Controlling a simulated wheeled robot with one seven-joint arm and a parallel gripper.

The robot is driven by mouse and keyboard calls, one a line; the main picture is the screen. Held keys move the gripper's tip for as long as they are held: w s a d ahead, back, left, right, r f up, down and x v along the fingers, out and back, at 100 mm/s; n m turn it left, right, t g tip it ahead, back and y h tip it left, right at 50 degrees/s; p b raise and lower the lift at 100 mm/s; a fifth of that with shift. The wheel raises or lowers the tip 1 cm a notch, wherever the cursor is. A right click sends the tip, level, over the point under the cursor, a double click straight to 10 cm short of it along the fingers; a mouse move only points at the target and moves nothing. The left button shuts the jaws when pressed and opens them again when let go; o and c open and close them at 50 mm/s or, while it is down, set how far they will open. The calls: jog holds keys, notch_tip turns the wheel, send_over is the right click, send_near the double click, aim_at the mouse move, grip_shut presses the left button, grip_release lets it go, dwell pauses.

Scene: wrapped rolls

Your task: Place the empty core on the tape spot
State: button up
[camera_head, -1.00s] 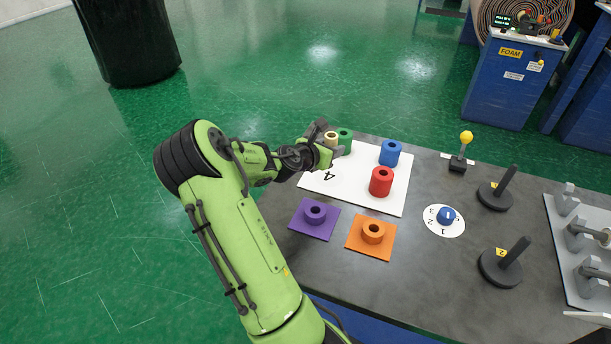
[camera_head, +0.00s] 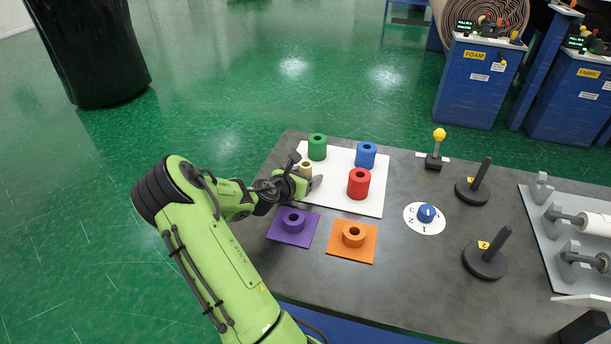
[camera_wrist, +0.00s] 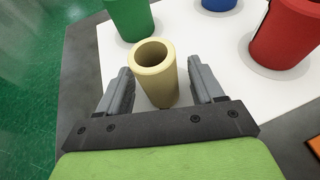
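The empty core (camera_head: 306,169) is a hollow tan tube. In the wrist view the core (camera_wrist: 156,76) stands upright between my gripper's fingers (camera_wrist: 162,88), with white gaps showing on both sides. My gripper (camera_head: 306,180) is open around it. The core appears to rest on the white board (camera_head: 340,196), near its left edge. Its base is partly hidden. I see no clearly marked tape spot. The board's number 4 is now hidden behind my gripper.
On the board stand a green roll (camera_head: 317,147), a blue roll (camera_head: 366,155) and a red roll (camera_head: 359,184). Nearer are a purple piece (camera_head: 293,221) and an orange piece (camera_head: 354,235) on matching mats. A dial (camera_head: 426,214) and two posts stand to the right.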

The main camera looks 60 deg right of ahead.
jog(key=shift+r, duration=0.2)
jog(key=p+v, duration=0.2)
jog(key=v, duration=1)
jog(key=shift+a+f, duration=0.1)
